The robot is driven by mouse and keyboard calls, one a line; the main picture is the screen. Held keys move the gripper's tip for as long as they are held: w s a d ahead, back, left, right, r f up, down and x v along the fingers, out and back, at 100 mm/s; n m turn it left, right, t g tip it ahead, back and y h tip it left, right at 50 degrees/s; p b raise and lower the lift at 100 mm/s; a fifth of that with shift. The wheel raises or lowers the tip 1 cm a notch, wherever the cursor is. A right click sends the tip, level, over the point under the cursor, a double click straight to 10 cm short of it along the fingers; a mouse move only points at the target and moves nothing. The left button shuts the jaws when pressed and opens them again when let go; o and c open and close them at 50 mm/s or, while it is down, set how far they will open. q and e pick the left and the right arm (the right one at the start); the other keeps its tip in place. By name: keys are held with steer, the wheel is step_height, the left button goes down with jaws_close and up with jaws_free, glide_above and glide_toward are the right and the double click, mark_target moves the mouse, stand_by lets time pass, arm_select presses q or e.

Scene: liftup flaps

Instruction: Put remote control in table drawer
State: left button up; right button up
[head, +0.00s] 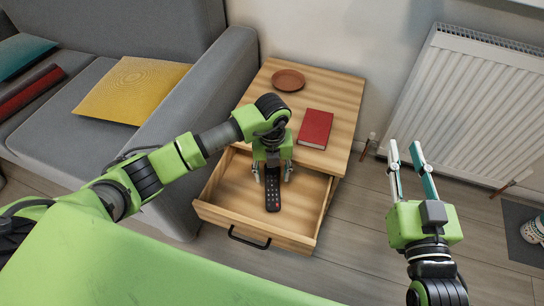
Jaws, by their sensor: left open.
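A black remote control (273,192) is inside the open drawer (222,212) of the wooden side table (340,95). It appears to lie on the drawer bottom, its long side running front to back. My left gripper (272,177) points down over the drawer, open, with one finger on each side of the remote's far end. The gripper hides that far end, and I cannot tell whether the fingers touch it. My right gripper (406,148) is open and empty, pointing away from me, to the right of the table.
On the table top are a red book (315,128) and a brown round dish (288,80). A grey sofa (215,95) with cushions stands close at the left. A white radiator (485,100) is on the right wall. The drawer handle (249,238) faces me.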

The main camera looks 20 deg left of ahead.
mark_target(272, 185)
arm_select(q)
step_height(272, 185, up, 8)
steer(key=p, duration=0.1)
steer(key=shift+f+p, duration=0.25)
steer(key=shift+p, duration=0.15)
arm_select(e)
steer(key=s+d+f+g, duration=0.1)
steer(key=s+f+g, duration=0.1)
steer(key=f, duration=0.3)
steer(key=s+d+f+g+h, duration=0.1)
steer(key=f+g, duration=0.2)
steer(key=f, duration=0.2)
steer(key=shift+s+d+f+g+h, duration=0.2)
steer(key=shift+s+f+g+h, duration=0.1)
steer(key=shift+s+g, duration=0.1)
